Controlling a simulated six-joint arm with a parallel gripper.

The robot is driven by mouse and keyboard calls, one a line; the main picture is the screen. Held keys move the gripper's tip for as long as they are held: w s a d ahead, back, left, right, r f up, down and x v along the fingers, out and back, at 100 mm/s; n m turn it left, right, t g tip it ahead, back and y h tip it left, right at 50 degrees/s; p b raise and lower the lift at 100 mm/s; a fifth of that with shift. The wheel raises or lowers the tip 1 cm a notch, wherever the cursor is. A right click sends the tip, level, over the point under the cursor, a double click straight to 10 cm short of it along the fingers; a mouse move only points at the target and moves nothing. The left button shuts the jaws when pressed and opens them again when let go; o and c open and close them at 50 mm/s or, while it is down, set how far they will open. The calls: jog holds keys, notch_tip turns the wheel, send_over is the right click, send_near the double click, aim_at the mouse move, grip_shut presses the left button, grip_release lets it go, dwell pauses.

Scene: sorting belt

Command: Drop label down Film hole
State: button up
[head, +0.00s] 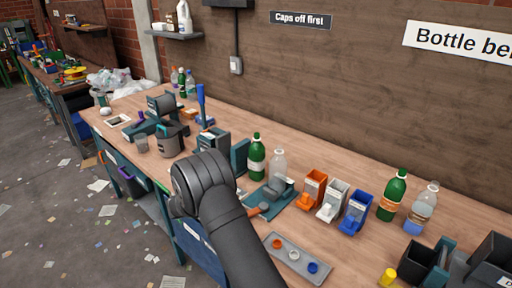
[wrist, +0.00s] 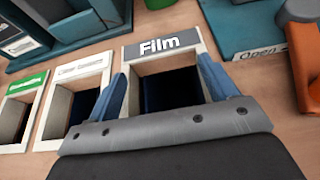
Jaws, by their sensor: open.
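The Film hole (wrist: 150,67) is a square, pale-framed opening with a dark inside, below a grey sign (wrist: 160,46) reading "Film" in the wrist view. My gripper (wrist: 163,86) is open, its two blue fingers apart over the left and right sides of this hole. No label shows between the fingers, and I cannot see one inside the dark hole. In the head view my arm hides the fingers and the hole.
Two more framed holes lie left of Film, one with a green sign (wrist: 28,84). A teal board (wrist: 250,32) lies to the right. In the head view, green bottles (head: 257,160), orange, white and blue bins (head: 355,212), and a cap tray (head: 278,258) stand on the bench.

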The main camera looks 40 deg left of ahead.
notch_tip(320, 180, up, 11)
jog(key=w+d+r+m+h, duration=0.2)
jog(key=w+d+r, duration=0.9)
jog(key=r, duration=0.3)
jog(key=shift+w+d+r+h, duration=0.2)
jog(key=shift+w+r+h, duration=0.1)
jog(key=shift+r, duration=0.05)
jog(key=shift+a+f, duration=0.1)
jog(key=s+a+f+n+y, duration=0.1)
jog(key=s+a+f, duration=0.4)
jog(key=f, duration=0.2)
jog(key=s+a+f+n+y, duration=0.1)
jog(key=s+a+f, duration=0.5)
jog(key=f, duration=0.2)
jog(key=shift+s+y, duration=0.25)
jog(key=shift+y, duration=0.05)
